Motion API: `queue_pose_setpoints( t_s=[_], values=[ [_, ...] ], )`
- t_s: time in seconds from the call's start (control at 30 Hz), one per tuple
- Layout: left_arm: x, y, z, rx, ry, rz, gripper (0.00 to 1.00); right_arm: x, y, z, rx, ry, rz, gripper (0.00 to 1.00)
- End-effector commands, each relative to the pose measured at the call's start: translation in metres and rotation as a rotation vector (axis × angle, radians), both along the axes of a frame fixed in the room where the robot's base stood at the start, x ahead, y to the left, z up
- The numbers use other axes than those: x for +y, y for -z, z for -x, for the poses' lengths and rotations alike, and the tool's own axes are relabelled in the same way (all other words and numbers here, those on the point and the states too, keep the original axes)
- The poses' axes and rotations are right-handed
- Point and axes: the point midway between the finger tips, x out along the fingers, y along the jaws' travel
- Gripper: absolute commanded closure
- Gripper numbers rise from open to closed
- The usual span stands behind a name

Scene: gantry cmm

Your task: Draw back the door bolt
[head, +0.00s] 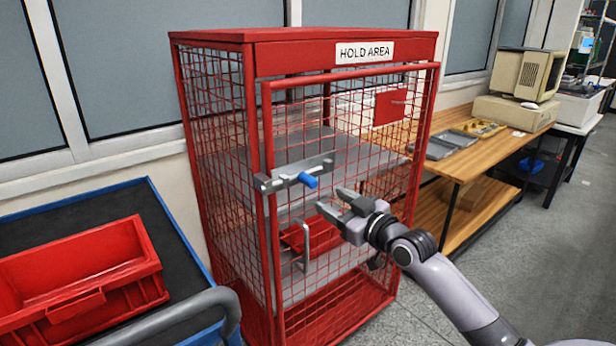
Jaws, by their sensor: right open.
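The door bolt (294,174) is a grey metal bar with a blue knob (307,180), mounted on the left side of the red mesh door (350,133) of the red cage (214,130). The bolt's left end lies across the door's left frame post. A grey door handle (306,244) is below it. My right gripper (330,201) is open and empty in front of the door. Its fingertips point left, a little below and to the right of the blue knob, apart from it in the picture. My left gripper does not show.
A cart with a red bin (80,279) and a curved grey handrail (190,315) stands at the lower left. A wooden bench (470,160) with trays and an old computer (524,80) is at the right. The grey floor (540,260) at the lower right is clear.

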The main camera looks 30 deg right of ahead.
Motion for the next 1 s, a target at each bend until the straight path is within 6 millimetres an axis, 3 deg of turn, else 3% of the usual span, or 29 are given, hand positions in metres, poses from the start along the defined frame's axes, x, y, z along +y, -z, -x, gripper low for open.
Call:
queue_pose_setpoints(
  t_s=[0.27, 0.7, 1.0],
  values=[
    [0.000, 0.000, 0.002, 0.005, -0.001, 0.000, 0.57, -0.004, -0.010, -0.014, -0.018, 0.003, 0.000, 0.47],
    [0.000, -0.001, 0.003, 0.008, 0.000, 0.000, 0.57, 0.000, -0.009, -0.064, -0.016, 0.003, -0.001, 0.47],
    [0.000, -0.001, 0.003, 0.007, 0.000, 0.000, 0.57, 0.002, -0.008, -0.073, -0.015, 0.002, 0.002, 0.47]
  ],
)
